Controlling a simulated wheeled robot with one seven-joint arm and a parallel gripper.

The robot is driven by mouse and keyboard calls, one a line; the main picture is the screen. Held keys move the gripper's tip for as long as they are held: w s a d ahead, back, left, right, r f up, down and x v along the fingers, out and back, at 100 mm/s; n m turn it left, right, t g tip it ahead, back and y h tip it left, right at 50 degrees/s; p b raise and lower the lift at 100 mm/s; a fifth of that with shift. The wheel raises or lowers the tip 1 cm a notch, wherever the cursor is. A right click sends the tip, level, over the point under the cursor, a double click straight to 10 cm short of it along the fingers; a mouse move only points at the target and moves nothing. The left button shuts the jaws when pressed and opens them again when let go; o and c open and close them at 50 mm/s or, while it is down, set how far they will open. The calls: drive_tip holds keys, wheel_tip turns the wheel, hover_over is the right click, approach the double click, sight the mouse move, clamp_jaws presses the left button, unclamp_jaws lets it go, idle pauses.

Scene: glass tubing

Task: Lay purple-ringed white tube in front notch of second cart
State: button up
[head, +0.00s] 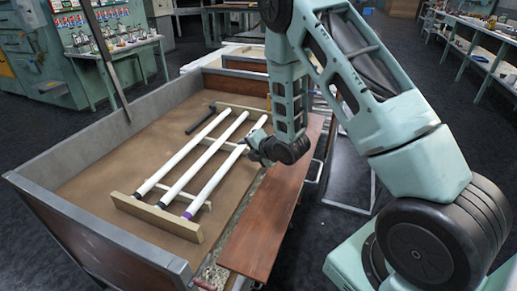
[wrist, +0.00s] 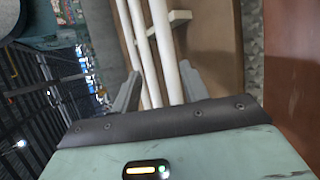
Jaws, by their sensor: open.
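The purple-ringed white tube (head: 216,176) is the rightmost of three white tubes lying side by side in the near cart. Its purple ring shows at its near end, by a pale notched board (head: 155,217). My gripper (head: 256,146) is open by the upper part of this tube; whether it touches the tube cannot be told. In the wrist view my gripper (wrist: 158,88) has its fingers apart, with white tubes (wrist: 168,50) seen between or beneath them. No purple ring shows there. Which cart is the second one, and its front notch, I cannot make out.
The near cart has grey raised walls (head: 112,120). A dark tube (head: 201,120) lies at the far left of the white ones. A reddish-brown board (head: 270,222) runs along the right side. Another cart or tray (head: 243,63) stands behind. Dark floor lies to the right.

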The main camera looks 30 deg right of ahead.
drive_tip(key=a+v, duration=0.1)
drive_tip(key=v, duration=0.5)
drive_tip(key=s+a+r+m+g, duration=0.3)
drive_tip(key=s+a+m, duration=0.15)
drive_tip(key=a, duration=0.35)
drive_tip(key=s+a+r+m+g, duration=0.3)
drive_tip(key=s+a+m, duration=0.15)
drive_tip(key=a, duration=0.35)
drive_tip(key=s+a+r+m+g, duration=0.2)
drive_tip(key=s+a+r+g, duration=0.1)
drive_tip(key=s, duration=0.7)
drive_tip(key=s+a+r+m+g, duration=0.2)
drive_tip(key=s+a+r+m, duration=0.1)
drive_tip(key=s, duration=0.8)
drive_tip(key=shift+a+r+m+g+h, duration=0.2)
drive_tip(key=shift+m+g+h, duration=0.1)
drive_tip(key=shift+g+h, duration=0.1)
